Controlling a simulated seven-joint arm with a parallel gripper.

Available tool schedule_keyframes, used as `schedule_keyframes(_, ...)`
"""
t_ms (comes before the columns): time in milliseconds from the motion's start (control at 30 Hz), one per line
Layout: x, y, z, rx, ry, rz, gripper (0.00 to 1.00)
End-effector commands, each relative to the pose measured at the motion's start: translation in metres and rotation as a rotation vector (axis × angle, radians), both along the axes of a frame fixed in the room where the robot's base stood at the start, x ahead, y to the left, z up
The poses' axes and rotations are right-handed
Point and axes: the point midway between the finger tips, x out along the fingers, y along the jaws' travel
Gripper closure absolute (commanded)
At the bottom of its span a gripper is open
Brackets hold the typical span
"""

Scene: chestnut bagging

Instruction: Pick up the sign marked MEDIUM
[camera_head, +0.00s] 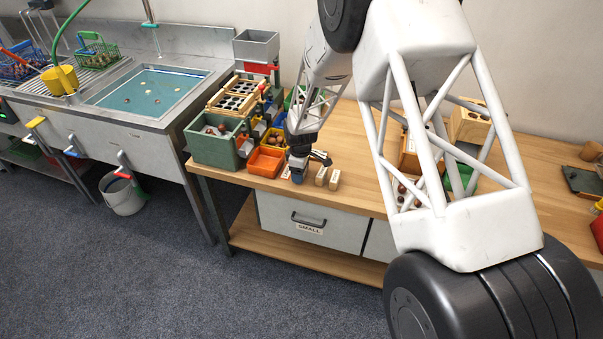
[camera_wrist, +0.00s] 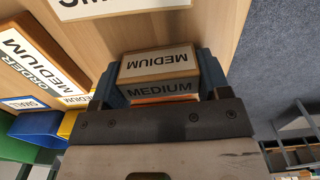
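The wooden sign marked MEDIUM (camera_wrist: 158,64) is between my gripper's fingers in the wrist view, with the word on two of its faces. My gripper (camera_wrist: 160,78) has a blue finger against each side of the sign, with no clear gap. In the head view my gripper (camera_head: 307,160) is low over the workbench near its front edge; the sign there is mostly hidden by the fingers. I cannot tell whether the sign still touches the bench.
Small wooden blocks (camera_head: 321,176) stand right beside the gripper. A partly cut-off sign (camera_wrist: 115,6) and an order sign (camera_wrist: 38,62) lie close by in the wrist view. An orange bin (camera_head: 266,162) and a green crate (camera_head: 214,148) stand to the left. A drawer marked SMALL (camera_head: 311,222) is below.

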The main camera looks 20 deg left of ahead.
Motion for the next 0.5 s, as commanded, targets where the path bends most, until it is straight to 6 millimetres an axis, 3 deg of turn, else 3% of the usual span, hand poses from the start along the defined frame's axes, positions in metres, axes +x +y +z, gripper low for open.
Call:
schedule_keyframes(33,0.0000,0.0000,0.0000,0.000,0.000,0.000,0.41)
schedule_keyframes(100,0.0000,0.0000,0.0000,0.000,0.000,0.000,0.52)
schedule_keyframes(500,0.0002,0.0001,0.0032,0.000,0.000,0.000,0.53)
